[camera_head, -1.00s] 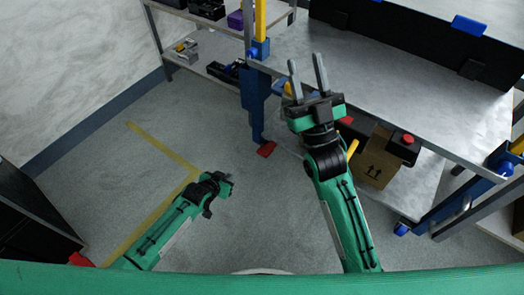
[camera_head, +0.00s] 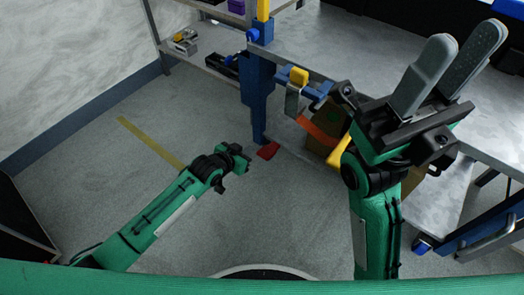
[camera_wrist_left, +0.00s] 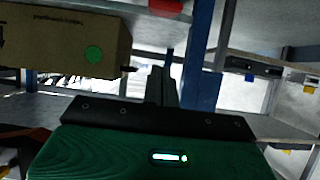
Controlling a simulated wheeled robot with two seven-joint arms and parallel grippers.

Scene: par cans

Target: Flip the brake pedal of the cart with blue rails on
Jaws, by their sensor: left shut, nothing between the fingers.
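The cart has a blue corner post (camera_head: 257,95) and a metal top (camera_head: 345,42). A red pedal (camera_head: 268,150) sits near the floor at the foot of this post. The pedal is not clear in that view. My right gripper (camera_head: 450,70) is open and empty, raised over the cart's right part.
A cardboard box (camera_wrist_left: 65,45) with a green sticker shows in the left wrist view. A yellow-topped clamp-like tool (camera_head: 299,77) is by the cart's edge. Another shelf (camera_head: 200,68) stands behind left. A dark cabinet (camera_head: 22,230) is at lower left.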

